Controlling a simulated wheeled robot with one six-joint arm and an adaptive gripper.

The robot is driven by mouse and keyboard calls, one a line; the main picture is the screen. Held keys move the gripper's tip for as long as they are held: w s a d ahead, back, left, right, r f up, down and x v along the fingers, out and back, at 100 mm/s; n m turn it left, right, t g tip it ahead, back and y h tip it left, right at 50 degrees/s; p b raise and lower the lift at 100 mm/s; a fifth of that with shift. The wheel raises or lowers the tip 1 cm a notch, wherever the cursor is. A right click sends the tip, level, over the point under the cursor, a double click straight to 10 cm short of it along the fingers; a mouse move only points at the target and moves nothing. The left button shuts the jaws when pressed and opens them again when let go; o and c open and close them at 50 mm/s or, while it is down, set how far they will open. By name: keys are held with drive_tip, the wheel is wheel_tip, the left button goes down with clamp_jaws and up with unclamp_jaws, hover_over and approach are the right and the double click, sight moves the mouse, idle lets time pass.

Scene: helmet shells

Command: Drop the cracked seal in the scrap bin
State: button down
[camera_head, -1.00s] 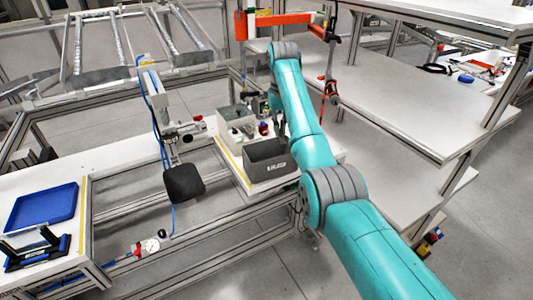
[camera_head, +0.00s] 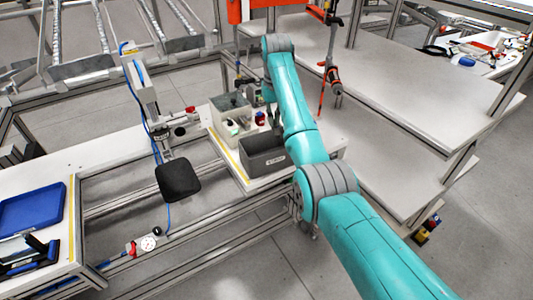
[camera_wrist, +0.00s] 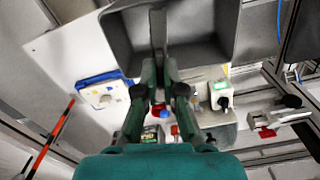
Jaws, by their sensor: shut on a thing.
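My gripper (camera_wrist: 160,72) is shut on a thin, dark grey strip-like piece (camera_wrist: 158,28), seen edge-on in the wrist view. It is likely the cracked seal, but no crack can be made out. The dark grey bin (camera_head: 263,158) with a small white label stands at the front of the small white table; the label is too small to read. In the wrist view the open bin (camera_wrist: 218,48) lies behind the held piece, which overlaps its opening; its height over the bin is unclear. In the head view the gripper (camera_head: 274,117) is small and partly hidden by my arm.
A light grey divided box (camera_head: 232,112) and a small red-and-blue item (camera_head: 260,117) stand behind the bin. A black pad on a fixture (camera_head: 178,181) is to the left. A blue tray (camera_head: 32,208) lies far left. White shelving (camera_head: 400,120) stands right.

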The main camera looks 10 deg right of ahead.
drive_tip(key=shift+f, duration=0.15)
drive_tip(key=c, duration=1.2)
unclamp_jaws()
